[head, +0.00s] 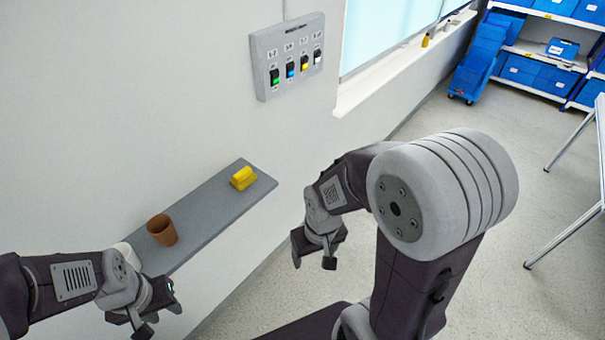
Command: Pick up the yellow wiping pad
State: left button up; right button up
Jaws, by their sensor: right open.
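The yellow wiping pad (243,178) lies near the right end of a narrow grey wall shelf (209,210). It has a raised grip on top. My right gripper (314,262) is open and empty, to the right of the shelf and apart from the pad. My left gripper (160,321) is at the lower left, in front of the shelf's left end. It is apart from the pad, and its finger gap is not clear from this angle.
A grey switch panel (288,57) hangs on the wall above. Blue bins (479,58) stand far back. A white-framed table (577,135) is at right.

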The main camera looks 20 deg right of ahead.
aim_at(241, 180)
jog(key=z, duration=0.25)
jog(key=u, duration=3.15)
jog(key=z, duration=3.15)
jog(key=i+u, duration=0.5)
jog(key=i+l+u, duration=0.2)
jog(key=u, duration=0.3)
jog(key=i, duration=0.1)
